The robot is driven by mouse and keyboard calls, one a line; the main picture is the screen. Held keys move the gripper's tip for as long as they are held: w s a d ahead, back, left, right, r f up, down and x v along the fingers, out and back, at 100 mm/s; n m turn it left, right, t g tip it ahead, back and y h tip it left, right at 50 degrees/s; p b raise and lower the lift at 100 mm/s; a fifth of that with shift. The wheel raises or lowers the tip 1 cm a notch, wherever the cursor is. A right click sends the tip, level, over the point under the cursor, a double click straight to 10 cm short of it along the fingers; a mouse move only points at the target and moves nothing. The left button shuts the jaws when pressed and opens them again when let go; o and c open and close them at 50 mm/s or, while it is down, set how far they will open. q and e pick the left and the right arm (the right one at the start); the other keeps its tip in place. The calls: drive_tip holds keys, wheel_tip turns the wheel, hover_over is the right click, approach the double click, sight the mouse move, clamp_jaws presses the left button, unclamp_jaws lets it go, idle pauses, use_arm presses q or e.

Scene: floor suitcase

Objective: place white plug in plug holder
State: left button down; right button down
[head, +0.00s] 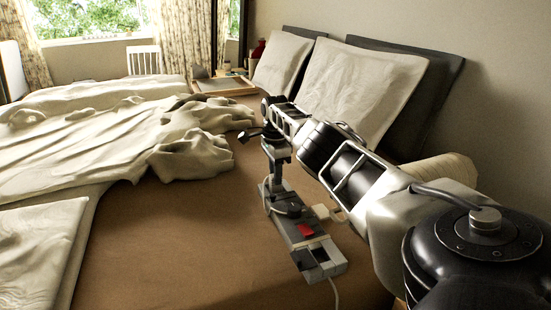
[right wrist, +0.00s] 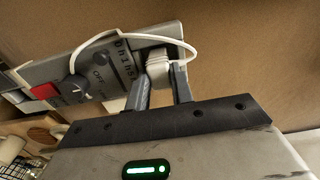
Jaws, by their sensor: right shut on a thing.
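The white plug (right wrist: 158,68) sits between the fingers of my right gripper (right wrist: 162,88) in the right wrist view. The gripper is shut on it, and a white cable loops away from it. The grey device (right wrist: 118,70), with a red button, a dark knob and "OFF" lettering, lies right beside and behind the plug. I cannot tell whether the plug is seated in a holder on it. In the head view my right gripper (head: 277,178) points down at the far end of the device (head: 320,262), hiding the plug there. My left gripper is not in view.
The device lies on a brown bed surface (head: 180,245). A white piece (head: 322,212) with cable is at its right side. A rumpled cream blanket (head: 110,135) lies to the left, and pillows (head: 360,90) stand at the back right. The brown surface left of the device is clear.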

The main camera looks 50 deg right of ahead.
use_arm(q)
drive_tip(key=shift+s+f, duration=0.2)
use_arm(e)
drive_tip(key=c, duration=1.2)
unclamp_jaws()
drive_tip(key=shift+f, duration=0.15)
drive_tip(key=shift+r, duration=0.35)
wheel_tip(320, 180, up, 5)
drive_tip(key=p, duration=0.2)
drive_tip(key=shift+f+p, duration=0.1)
drive_tip(key=shift+p, duration=0.2)
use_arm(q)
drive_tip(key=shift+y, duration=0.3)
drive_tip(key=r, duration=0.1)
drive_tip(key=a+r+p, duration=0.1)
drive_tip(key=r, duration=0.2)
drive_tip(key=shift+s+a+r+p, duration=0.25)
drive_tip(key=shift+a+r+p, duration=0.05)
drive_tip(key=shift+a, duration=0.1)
use_arm(e)
wheel_tip(320, 180, up, 7)
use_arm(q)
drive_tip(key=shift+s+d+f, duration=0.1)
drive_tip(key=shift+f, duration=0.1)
